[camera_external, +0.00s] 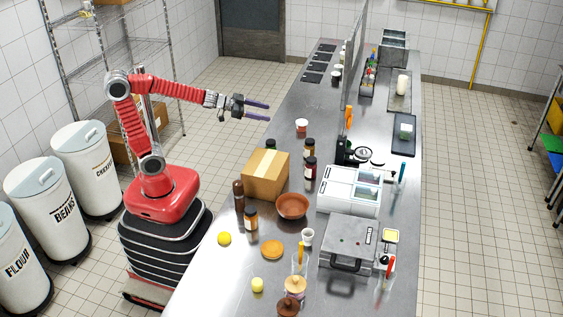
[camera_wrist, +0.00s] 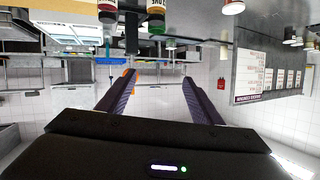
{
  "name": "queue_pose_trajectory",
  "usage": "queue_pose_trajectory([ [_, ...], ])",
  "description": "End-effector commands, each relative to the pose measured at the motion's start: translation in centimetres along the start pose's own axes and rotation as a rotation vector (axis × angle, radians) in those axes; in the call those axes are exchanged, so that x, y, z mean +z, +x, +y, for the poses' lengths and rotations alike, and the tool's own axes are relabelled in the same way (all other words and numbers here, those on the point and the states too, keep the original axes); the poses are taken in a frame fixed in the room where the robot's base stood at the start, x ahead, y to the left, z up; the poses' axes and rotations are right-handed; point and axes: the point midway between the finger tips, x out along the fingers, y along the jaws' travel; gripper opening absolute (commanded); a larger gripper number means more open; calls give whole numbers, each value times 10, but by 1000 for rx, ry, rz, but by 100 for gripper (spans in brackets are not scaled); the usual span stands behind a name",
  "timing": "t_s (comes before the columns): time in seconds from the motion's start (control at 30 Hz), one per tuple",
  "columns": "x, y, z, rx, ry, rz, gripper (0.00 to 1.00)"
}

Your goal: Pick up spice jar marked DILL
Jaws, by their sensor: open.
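My gripper (camera_external: 267,112) is open and empty, held in the air beside the counter's left edge. In the wrist view its two dark fingers (camera_wrist: 160,76) are spread apart with nothing between them. Several dark-lidded jars stand on the counter: one (camera_external: 310,169) and another (camera_external: 309,149) right of the cardboard box, one (camera_external: 250,218) and a taller brown one (camera_external: 238,194) near its front left. Another (camera_external: 270,144) is partly hidden behind the box. A labelled jar (camera_wrist: 157,16) and a brown one (camera_wrist: 107,12) hang at the wrist view's top edge. I cannot read DILL on any.
The cardboard box (camera_external: 266,174) stands amid the jars, with a brown bowl (camera_external: 292,206) at its front right. A red-and-white tub (camera_external: 302,127) stands behind it. A white appliance (camera_external: 349,190) and a grill press (camera_external: 348,243) occupy the right side. Counter beyond the tub is fairly clear.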

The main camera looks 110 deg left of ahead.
Motion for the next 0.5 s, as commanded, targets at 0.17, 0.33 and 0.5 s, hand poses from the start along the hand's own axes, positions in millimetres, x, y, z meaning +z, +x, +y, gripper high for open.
queue_pose_trajectory([
  [0.17, 12, 9, -6, 67, -18, 11, 60],
  [0.33, 22, 13, -7, 121, -35, 12, 60],
  [0.5, 31, 15, -8, 168, -53, 8, 60],
])
